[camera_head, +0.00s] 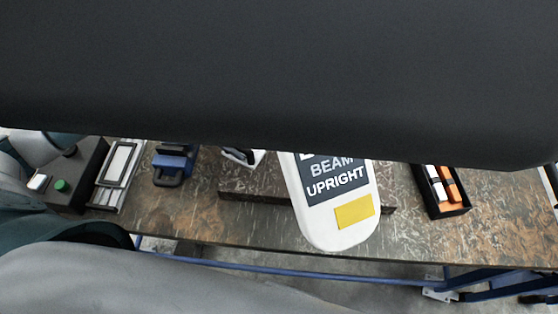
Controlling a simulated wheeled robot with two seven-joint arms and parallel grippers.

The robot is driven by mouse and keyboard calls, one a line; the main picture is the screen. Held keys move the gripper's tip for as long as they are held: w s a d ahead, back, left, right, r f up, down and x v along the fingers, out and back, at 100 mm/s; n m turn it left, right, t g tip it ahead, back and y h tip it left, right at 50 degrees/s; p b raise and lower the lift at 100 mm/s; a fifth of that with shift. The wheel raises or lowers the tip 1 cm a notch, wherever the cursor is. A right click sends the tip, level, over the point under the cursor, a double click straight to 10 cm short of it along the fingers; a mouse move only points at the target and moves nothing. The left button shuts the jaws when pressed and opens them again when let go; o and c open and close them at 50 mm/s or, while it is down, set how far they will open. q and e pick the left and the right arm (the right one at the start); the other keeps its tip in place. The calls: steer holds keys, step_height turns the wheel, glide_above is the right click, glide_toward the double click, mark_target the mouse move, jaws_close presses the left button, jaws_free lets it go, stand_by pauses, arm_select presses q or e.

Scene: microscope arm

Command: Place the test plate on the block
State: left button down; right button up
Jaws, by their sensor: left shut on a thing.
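What seems to be my left gripper (242,156), a small white and dark part, shows just under the edge of a large dark shape. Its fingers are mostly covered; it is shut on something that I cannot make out. I cannot identify the test plate or the block with certainty. A white rounded piece (338,232) with a dark label reading "BEAM UPRIGHT" and a yellow patch hangs in front of the bench; its top is covered. My right gripper is not in view.
The large dark shape (280,75) fills the upper view. On the worn bench (245,225) are a dark box with a green button (61,185), a silver frame (118,165), a blue device (173,165), a low dark bar (255,196) and a black tray (455,209) with white and orange pieces.

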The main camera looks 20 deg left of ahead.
arm_select(q)
steer(key=d+p, duration=0.1)
steer(key=d, duration=0.4)
steer(key=d+p, duration=0.2)
steer(key=d, duration=0.3)
steer(key=shift+s+d+r, duration=0.15)
steer(key=shift+d+r, duration=0.05)
steer(key=shift+d+f, duration=0.1)
steer(key=shift+d, duration=0.35)
steer(key=shift+f, duration=0.15)
steer(key=shift+f+b, duration=1.05)
steer(key=shift+f, duration=0.6)
steer(key=shift+f, duration=0.1)
steer(key=c, duration=1.7)
jaws_free()
steer(key=shift+s+a, duration=0.1)
